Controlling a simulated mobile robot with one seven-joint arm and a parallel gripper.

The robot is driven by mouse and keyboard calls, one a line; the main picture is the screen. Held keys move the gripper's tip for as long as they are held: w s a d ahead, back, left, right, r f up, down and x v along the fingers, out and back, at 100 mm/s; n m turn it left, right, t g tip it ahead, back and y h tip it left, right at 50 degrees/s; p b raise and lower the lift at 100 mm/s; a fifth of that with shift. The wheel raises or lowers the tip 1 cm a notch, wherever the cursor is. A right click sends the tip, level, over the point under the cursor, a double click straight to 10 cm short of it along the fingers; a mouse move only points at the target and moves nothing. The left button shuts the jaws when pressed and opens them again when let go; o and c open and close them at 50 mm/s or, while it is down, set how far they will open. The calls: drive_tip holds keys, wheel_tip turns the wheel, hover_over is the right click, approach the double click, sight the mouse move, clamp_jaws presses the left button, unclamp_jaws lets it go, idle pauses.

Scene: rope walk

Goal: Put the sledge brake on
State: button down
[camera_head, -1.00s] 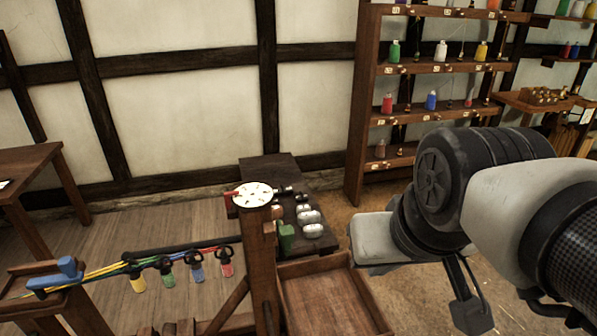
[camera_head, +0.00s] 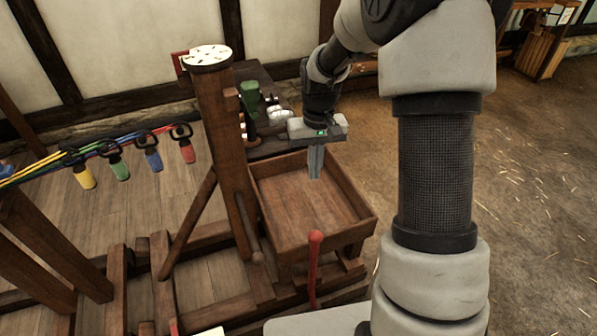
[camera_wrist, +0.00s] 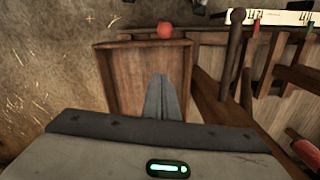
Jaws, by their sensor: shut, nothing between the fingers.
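A red lever with a round knob (camera_head: 315,262) stands upright at the near side of the wooden sledge, in front of its open tray (camera_head: 366,222). It looks like the brake lever; its foot is hidden. In the wrist view its red knob (camera_wrist: 165,30) shows just beyond the tray's far edge (camera_wrist: 125,45). My gripper (camera_head: 315,168) is shut and empty, pointing down above the back part of the tray, apart from the lever. It also shows shut in the wrist view (camera_wrist: 160,90).
A wooden post (camera_head: 222,140) with a white disc on top (camera_head: 207,57) rises left of the tray. Colored strands with hanging weights (camera_head: 152,158) run to the left. A dark bench (camera_head: 265,75) stands behind.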

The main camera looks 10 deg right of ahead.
drive_tip(key=shift+g, duration=0.3)
drive_tip(key=f, duration=0.3)
drive_tip(key=w+f, duration=0.1)
drive_tip(key=f, duration=0.1)
drive_tip(key=shift+f+b, duration=0.25)
drive_tip(key=shift+b, duration=0.05)
drive_tip(key=shift+f, duration=0.1)
drive_tip(key=s+f+b, duration=0.3)
drive_tip(key=s+f, duration=0.1)
drive_tip(key=f, duration=0.6)
drive_tip(key=shift+s+a+f, duration=0.25)
drive_tip(key=shift+s, duration=0.05)
drive_tip(key=shift+d, duration=0.1)
